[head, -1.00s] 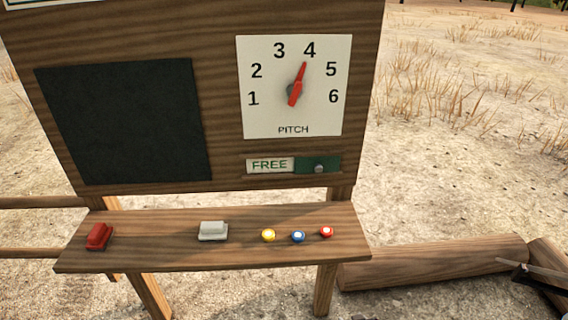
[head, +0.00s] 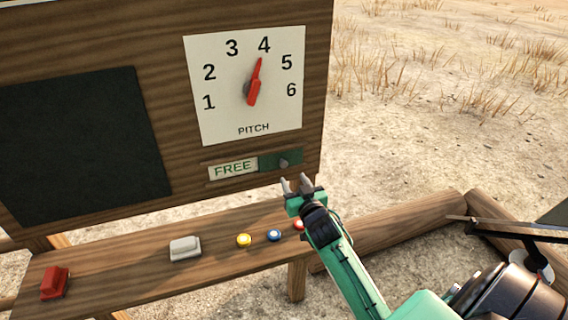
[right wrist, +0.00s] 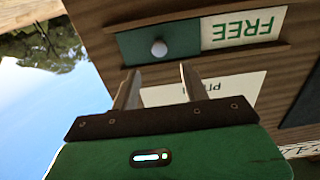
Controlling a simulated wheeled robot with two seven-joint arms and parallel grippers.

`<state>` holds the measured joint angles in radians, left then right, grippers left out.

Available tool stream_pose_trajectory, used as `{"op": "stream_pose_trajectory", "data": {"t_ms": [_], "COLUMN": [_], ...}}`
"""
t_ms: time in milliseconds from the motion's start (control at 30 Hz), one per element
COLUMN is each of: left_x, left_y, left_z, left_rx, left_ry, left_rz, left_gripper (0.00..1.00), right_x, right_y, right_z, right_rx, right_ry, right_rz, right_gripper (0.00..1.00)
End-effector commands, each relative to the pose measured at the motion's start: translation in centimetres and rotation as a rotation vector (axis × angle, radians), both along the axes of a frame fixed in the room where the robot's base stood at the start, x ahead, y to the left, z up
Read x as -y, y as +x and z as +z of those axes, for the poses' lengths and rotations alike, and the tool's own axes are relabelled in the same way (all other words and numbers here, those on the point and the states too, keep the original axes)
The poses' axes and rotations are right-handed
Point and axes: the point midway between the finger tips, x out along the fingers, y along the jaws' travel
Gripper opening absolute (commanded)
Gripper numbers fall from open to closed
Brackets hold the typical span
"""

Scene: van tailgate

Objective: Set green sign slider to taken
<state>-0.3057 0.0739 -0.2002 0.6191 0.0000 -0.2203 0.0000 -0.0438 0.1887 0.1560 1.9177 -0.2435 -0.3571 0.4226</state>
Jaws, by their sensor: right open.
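The green sign slider (head: 281,163) sits in its track on the wooden board, at the right end, with a small grey knob on it. The white FREE label (head: 233,169) shows to its left. In the right wrist view the slider (right wrist: 158,46) and the FREE label (right wrist: 243,28) appear upside down, beyond the fingertips. My right gripper (head: 297,184) is open and empty, just below and right of the knob in the head view, apart from it. It also shows in the right wrist view (right wrist: 158,72). My left gripper is not in view.
The pitch dial (head: 252,88) above has its red pointer near 4. The shelf (head: 120,262) below holds a red block (head: 55,283), a grey block (head: 185,248) and yellow, blue and red pins, the red one partly behind my gripper. Logs (head: 400,230) lie at right.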

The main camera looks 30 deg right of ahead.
Motion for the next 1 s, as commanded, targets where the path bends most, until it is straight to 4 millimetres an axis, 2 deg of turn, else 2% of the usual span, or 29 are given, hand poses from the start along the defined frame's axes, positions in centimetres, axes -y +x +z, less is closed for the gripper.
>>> {"op": "stream_pose_trajectory", "data": {"t_ms": [200,400,600,933,1000], "left_x": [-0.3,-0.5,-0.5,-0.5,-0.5], "left_y": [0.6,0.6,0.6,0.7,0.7], "left_z": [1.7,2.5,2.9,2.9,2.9], "left_rx": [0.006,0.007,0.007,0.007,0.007], "left_ry": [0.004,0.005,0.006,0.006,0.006], "left_rz": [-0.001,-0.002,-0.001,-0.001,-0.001], "left_gripper": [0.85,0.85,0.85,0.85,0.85], "right_x": [0.9,1.5,1.8,1.9,1.9], "right_y": [3.9,6.5,7.8,8.0,8.0], "right_z": [0.3,0.2,0.0,-0.1,-0.1], "right_rx": [-0.002,-0.001,-0.002,-0.002,-0.002], "right_ry": [0.001,-0.001,0.000,0.000,0.000], "right_rz": [0.000,0.000,0.000,0.000,0.000], "right_gripper": [0.46,0.46,0.46,0.46,0.32]}}
